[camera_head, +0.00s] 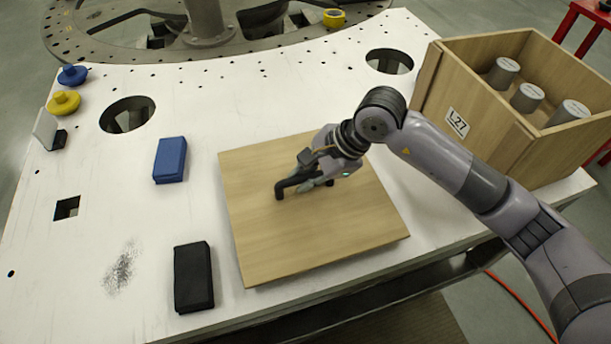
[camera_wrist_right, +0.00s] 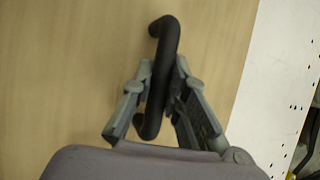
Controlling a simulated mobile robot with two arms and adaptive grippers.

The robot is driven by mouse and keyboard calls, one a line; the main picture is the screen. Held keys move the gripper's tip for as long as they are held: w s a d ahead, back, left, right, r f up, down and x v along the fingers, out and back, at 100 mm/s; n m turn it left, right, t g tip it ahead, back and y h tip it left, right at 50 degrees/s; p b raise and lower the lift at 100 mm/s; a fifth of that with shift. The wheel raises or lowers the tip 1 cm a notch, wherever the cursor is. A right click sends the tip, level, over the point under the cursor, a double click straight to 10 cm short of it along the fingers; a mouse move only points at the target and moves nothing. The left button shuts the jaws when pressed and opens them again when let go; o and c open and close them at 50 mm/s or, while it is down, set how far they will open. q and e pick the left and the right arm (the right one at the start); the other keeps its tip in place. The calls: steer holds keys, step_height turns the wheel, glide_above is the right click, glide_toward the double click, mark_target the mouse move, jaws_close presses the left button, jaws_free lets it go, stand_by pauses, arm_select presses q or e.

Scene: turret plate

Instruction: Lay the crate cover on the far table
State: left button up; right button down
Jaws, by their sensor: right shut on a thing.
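The crate cover (camera_head: 262,237) is a flat square wooden board with a black bar handle (camera_head: 281,189) on top. It lies over the white table plate, right of the blue and black blocks; I cannot tell whether it touches the plate. My right gripper (camera_head: 306,181) comes in from the right and is shut on the handle. In the right wrist view the fingers (camera_wrist_right: 160,95) stand on both sides of the black handle (camera_wrist_right: 166,45), with the wooden cover (camera_wrist_right: 70,70) below. The open wooden crate (camera_head: 480,115), labelled L27, stands at the right with grey cylinders inside. My left gripper is out of view.
A blue block (camera_head: 170,160) and a black block (camera_head: 193,277) lie left of the cover. Blue (camera_head: 73,75) and yellow (camera_head: 64,103) knobs sit at the far left. The white plate (camera_head: 250,110) has round cutouts and is mostly clear behind the cover. A red table (camera_head: 590,15) shows at the upper right.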

steer(key=shift+f, duration=0.45)
steer(key=shift+f, duration=0.1)
steer(key=shift+b, duration=0.3)
steer(key=c, duration=1.6)
jaws_free()
steer(key=shift+f, duration=0.15)
